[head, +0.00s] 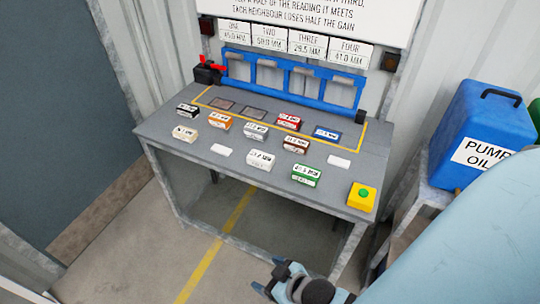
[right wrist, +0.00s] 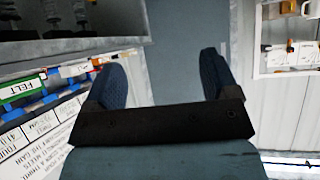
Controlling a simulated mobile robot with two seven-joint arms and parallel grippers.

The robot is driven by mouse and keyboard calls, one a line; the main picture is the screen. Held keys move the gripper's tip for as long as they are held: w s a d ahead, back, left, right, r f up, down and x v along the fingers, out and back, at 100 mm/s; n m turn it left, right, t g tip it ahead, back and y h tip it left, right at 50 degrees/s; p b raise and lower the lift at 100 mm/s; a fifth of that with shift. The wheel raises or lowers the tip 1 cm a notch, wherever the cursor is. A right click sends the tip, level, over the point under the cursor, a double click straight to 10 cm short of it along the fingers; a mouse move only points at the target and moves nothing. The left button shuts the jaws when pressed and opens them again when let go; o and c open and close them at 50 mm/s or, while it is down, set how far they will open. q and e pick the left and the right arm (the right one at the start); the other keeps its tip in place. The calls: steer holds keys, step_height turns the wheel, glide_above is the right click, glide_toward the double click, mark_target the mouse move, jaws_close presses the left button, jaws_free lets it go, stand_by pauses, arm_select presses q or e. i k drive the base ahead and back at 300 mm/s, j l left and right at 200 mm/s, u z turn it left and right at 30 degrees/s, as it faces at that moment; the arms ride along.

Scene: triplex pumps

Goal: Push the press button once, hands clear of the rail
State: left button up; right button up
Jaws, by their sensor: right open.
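The press button is a green knob on a yellow box (head: 362,197) at the front right corner of the grey bench. The blue rail (head: 290,82) stands along the back of the bench, with a red clamp-like part (head: 208,72) at its left end. My right gripper (head: 271,279) is low at the bottom of the head view, in front of the bench and apart from the button and rail. In the right wrist view its two dark fingers (right wrist: 161,75) are spread, with nothing between them. My left gripper is not in view.
Several labelled small blocks (head: 261,160) stand on the grey bench (head: 325,186). A blue pump oil can (head: 487,125) stands on a stand to the right. A sign (head: 320,14) and gauge plates hang behind the rail. The floor before the bench is clear.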

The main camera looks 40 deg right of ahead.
mark_target(363, 192)
steer(key=z, duration=2)
